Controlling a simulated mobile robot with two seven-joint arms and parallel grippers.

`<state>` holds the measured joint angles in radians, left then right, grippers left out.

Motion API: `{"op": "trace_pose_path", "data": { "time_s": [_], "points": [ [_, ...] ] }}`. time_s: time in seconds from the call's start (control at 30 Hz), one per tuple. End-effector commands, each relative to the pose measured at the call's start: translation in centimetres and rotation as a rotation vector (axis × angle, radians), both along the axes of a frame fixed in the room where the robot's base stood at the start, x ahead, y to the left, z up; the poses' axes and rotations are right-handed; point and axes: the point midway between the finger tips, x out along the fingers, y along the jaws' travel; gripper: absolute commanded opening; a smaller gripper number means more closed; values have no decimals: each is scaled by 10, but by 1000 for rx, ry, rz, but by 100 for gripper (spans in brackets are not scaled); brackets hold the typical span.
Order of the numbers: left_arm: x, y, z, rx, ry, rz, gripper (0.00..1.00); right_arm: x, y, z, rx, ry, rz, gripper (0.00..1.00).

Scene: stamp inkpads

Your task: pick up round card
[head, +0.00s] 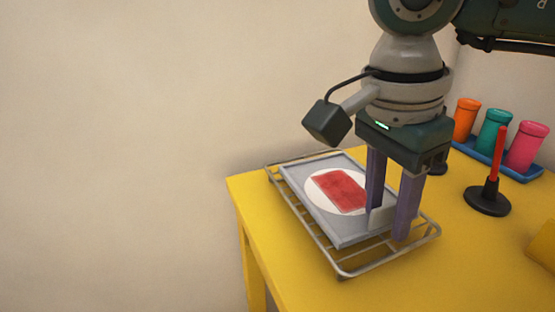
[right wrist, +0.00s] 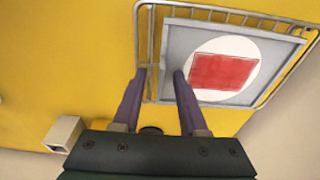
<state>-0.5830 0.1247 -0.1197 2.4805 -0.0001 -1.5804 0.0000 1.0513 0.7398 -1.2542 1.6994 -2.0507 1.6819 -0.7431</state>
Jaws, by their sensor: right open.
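The round card (head: 322,190) is a white disc with a red rectangle on it. It lies on a grey flat tray (head: 346,236) inside a wire rack (head: 345,272) on the yellow table. In the right wrist view the round card (right wrist: 246,54) is to the right of the fingers. My right gripper (head: 388,222) is open and points down at the tray's right side. In the right wrist view its fingers (right wrist: 157,80) are apart, one over the tray's edge and one near the rack's rim. My left gripper is not in view.
A black-based stamp with a red handle (head: 495,160) stands on the table to the right. Behind it, a blue tray (head: 470,146) holds orange, teal and pink canisters. A pale hollow box (right wrist: 62,134) shows in the right wrist view. The wall is close behind the rack.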

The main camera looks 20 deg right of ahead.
Motion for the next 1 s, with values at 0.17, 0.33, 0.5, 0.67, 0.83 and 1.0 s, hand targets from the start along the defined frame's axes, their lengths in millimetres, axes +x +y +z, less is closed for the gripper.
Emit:
{"op": "trace_pose_path", "data": {
  "time_s": [0.17, 0.33, 0.5, 0.67, 0.83, 1.0],
  "points": [
    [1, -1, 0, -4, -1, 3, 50, 0, 0, 0, 1, -1, 1, 42],
    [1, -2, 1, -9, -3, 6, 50, 0, 0, 0, 1, -1, 1, 26],
    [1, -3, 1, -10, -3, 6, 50, 0, 0, 0, 1, -1, 1, 6],
    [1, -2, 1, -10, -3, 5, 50, 0, 0, 0, 1, -1, 1, 0],
    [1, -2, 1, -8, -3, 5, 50, 0, 0, 0, 1, -1, 1, 0],
    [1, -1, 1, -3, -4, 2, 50, 0, 0, 0, 1, -1, 1, 0]
  ]
}}
